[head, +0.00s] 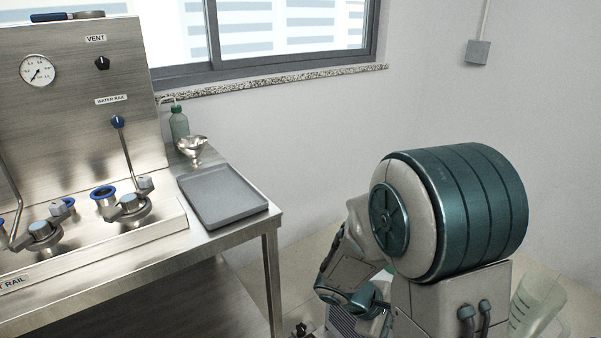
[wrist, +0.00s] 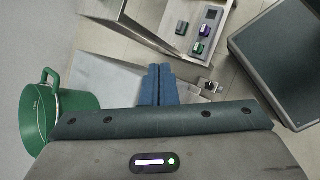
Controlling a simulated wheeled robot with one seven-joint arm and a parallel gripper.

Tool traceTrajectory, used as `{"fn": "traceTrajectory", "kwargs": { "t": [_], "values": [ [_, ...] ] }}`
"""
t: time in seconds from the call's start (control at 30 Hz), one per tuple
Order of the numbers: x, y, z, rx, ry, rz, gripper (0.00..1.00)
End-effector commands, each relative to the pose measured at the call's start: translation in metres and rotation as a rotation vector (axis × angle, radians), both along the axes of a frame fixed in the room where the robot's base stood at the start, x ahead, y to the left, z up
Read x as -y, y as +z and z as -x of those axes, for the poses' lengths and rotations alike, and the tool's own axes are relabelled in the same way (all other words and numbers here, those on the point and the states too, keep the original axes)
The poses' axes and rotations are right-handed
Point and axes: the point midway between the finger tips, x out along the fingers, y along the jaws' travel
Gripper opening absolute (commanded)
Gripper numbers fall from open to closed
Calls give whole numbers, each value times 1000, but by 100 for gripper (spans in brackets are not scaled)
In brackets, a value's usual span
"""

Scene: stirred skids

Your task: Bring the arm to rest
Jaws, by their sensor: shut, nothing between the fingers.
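My gripper (wrist: 159,70) shows in the wrist view with its two blue fingers together, shut and empty. The gripper itself cannot be made out in the head view, hidden behind or below the arm.
A steel bench with valves and a grey tray (head: 222,195) stands at the left in the head view. A green bottle (head: 179,125) and a metal funnel (head: 193,148) stand behind the tray. The wrist view shows a green bucket (wrist: 62,112) at left.

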Motion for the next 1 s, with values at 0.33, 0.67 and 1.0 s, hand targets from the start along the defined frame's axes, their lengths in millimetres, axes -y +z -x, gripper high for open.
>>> {"fn": "traceTrajectory", "kwargs": {
  "t": [0.33,0.67,1.0],
  "values": [
    [-15,142,52,272,-429,-354,0],
    [-48,249,82,519,-723,-706,0],
    [-61,279,89,599,-805,-834,0]
  ]
}}
